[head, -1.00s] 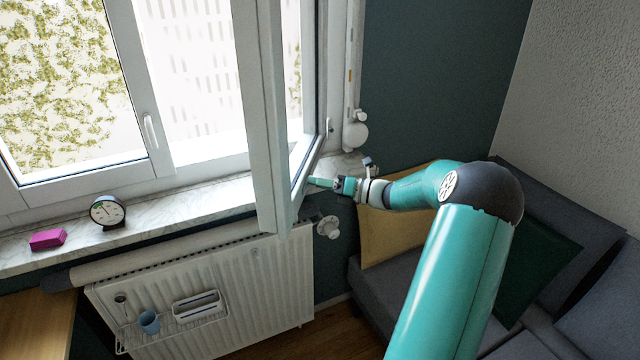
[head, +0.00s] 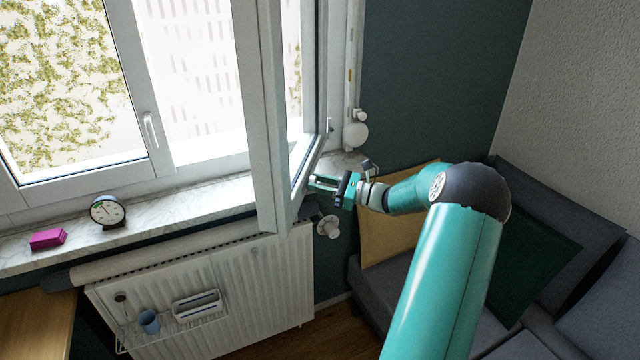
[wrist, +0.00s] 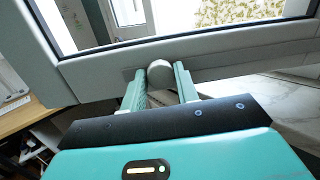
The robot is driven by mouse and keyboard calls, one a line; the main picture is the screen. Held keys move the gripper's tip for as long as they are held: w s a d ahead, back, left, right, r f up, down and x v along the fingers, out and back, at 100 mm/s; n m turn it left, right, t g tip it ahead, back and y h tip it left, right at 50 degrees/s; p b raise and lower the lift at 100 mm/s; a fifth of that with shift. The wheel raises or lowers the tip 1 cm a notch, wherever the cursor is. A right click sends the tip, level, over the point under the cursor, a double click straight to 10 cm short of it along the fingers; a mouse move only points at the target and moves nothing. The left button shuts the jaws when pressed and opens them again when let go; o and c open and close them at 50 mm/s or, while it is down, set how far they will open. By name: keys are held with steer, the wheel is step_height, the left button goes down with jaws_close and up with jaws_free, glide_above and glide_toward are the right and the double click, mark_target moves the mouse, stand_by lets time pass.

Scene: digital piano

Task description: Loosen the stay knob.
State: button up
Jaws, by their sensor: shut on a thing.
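The stay knob (wrist: 160,73) is a small round pale knob on the lower rail of the open window sash (wrist: 230,58). In the wrist view it sits between the two teal fingers of my gripper (wrist: 159,78), which is shut on it. In the head view my gripper (head: 318,183) reaches the lower right edge of the swung-open sash (head: 268,150). I cannot make out the knob itself there.
A marble sill (head: 160,215) holds a clock (head: 107,211) and a pink box (head: 47,238). Below are a radiator (head: 255,285) and its white valve (head: 328,227), close under my gripper. A sofa with a yellow cushion (head: 385,235) stands to the right.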

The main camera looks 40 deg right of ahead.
steer(key=shift+w+d+n+g+y, duration=0.1)
steer(key=shift+n+g+y, duration=0.35)
steer(key=shift+n, duration=3.9)
steer(key=shift+s+d+n+g+y, duration=0.1)
steer(key=shift+n+g+y, duration=0.35)
steer(key=shift+n, duration=3.85)
steer(key=shift+w+n+g+y, duration=0.1)
steer(key=shift+n+g+y, duration=0.35)
steer(key=shift+n, duration=3.9)
steer(key=o, duration=1)
steer(key=shift+c, duration=0.2)
steer(key=v, duration=1.4)
